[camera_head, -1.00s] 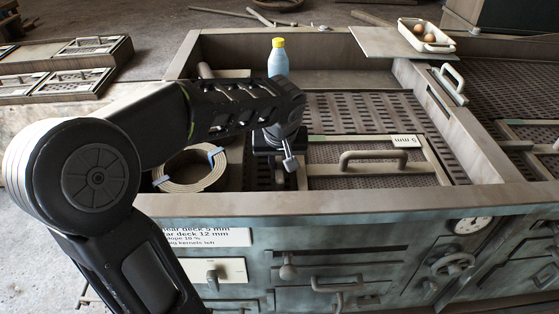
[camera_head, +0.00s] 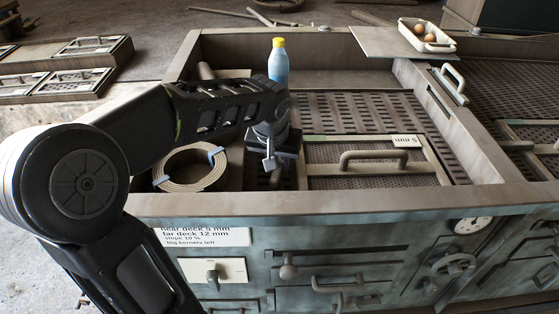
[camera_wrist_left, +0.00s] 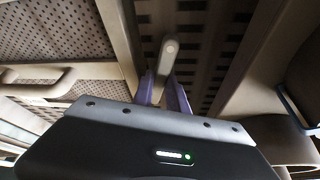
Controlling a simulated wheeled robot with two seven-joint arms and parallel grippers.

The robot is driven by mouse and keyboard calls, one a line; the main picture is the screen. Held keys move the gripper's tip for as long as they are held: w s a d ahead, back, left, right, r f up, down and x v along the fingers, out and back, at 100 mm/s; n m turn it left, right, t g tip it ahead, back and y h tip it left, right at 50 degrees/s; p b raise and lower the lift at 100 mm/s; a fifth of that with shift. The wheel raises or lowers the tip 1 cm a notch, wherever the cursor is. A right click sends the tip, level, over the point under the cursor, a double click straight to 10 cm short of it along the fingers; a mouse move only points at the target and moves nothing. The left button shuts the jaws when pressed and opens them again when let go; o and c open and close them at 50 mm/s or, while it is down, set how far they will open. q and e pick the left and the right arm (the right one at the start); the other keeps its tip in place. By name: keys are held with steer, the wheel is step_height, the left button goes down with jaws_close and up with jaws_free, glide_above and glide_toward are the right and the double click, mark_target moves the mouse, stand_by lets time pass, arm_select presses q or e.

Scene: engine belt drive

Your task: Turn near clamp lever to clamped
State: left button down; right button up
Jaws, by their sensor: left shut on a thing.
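The near clamp lever (camera_wrist_left: 169,52) shows in the left wrist view as a short pale bar with a rounded end, beside a frame rail. My left gripper (camera_wrist_left: 163,92) has its two purple fingers on either side of the lever's lower part and is shut on it. In the head view my left gripper (camera_head: 277,153) is over the near deck, at the left end of the framed screen. My own wrist hides most of the lever there, so its exact angle cannot be told. My right gripper is not in view.
The framed screen (camera_head: 330,153) with a handle (camera_head: 374,156) lies right of the gripper. A tape roll (camera_head: 190,168) lies to the left, and a blue bottle with a yellow cap (camera_head: 278,62) stands behind. A tray with eggs (camera_head: 426,35) is at the back right.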

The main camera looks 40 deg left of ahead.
arm_select(q)
steer(key=m+h, duration=0.1)
steer(key=m, duration=0.1)
steer(key=shift+a+m, duration=0.1)
steer(key=shift+m, duration=0.3)
steer(key=m+h, duration=0.1)
steer(key=m, duration=0.1)
steer(key=shift+m+b, duration=0.3)
steer(key=m+h+b, duration=0.1)
steer(key=m, duration=0.1)
steer(key=m+h+b, duration=0.1)
steer(key=m, duration=0.2)
steer(key=shift+a+m, duration=0.2)
steer(key=shift+m, duration=0.1)
steer(key=shift+m+g+h+b, duration=0.6)
steer(key=shift+m+b, duration=0.2)
steer(key=shift+m, duration=1)
steer(key=c, duration=1.3)
jaws_free()
steer(key=shift+a+r, duration=0.1)
